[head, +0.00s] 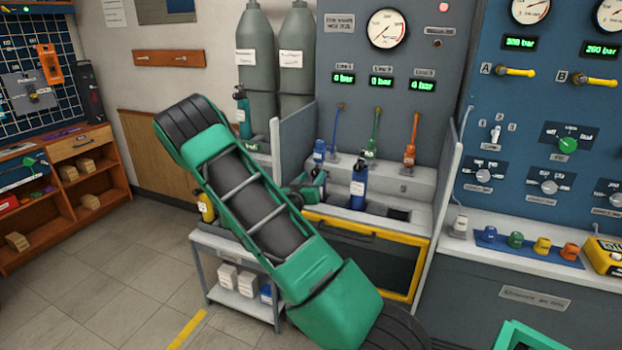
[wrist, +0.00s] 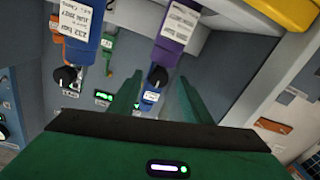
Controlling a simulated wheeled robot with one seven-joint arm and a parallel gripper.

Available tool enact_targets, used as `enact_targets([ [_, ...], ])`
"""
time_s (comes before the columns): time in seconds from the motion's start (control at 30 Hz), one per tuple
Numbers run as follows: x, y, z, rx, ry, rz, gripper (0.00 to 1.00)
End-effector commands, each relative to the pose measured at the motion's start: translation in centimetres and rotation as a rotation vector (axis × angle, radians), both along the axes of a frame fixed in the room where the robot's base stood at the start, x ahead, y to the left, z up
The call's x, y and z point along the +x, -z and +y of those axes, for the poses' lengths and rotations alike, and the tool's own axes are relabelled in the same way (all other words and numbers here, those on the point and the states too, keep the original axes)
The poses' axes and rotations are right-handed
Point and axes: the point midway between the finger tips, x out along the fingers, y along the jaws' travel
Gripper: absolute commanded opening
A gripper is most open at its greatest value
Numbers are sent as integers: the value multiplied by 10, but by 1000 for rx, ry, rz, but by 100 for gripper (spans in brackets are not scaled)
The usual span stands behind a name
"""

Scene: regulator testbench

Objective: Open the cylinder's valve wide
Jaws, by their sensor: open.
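In the wrist view, which looks upside down, a purple cylinder (wrist: 178,30) with a white label has a black valve knob (wrist: 158,75) at its end. A blue cylinder (wrist: 82,22) beside it has a similar black knob (wrist: 66,76). My gripper (wrist: 158,88) is open, its green fingers on either side of the purple cylinder's knob in the picture. I cannot tell whether they touch it. In the head view, the blue cylinder (head: 358,188) stands upright in the bench bay, right of my gripper (head: 306,190). My gripper mostly hides the purple cylinder there.
Blue (head: 336,130), green (head: 375,132) and orange (head: 411,140) hoses rise behind the bay. A grey cart (head: 240,255) stands left. Tall grey tanks (head: 297,55) stand behind.

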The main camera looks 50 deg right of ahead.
Motion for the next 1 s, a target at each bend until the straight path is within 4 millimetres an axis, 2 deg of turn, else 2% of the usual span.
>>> enact_targets([
  [0.2, 6, 0, -13, 1, -1, -1, 44],
  [0.47, 7, 0, -14, 0, -1, 1, 44],
  [0.5, 7, 0, -14, 0, -1, 0, 39],
  [0.67, 7, 0, -13, 0, -1, 0, 2],
  [1.0, 7, 0, -13, -13, -2, 32, 2],
])
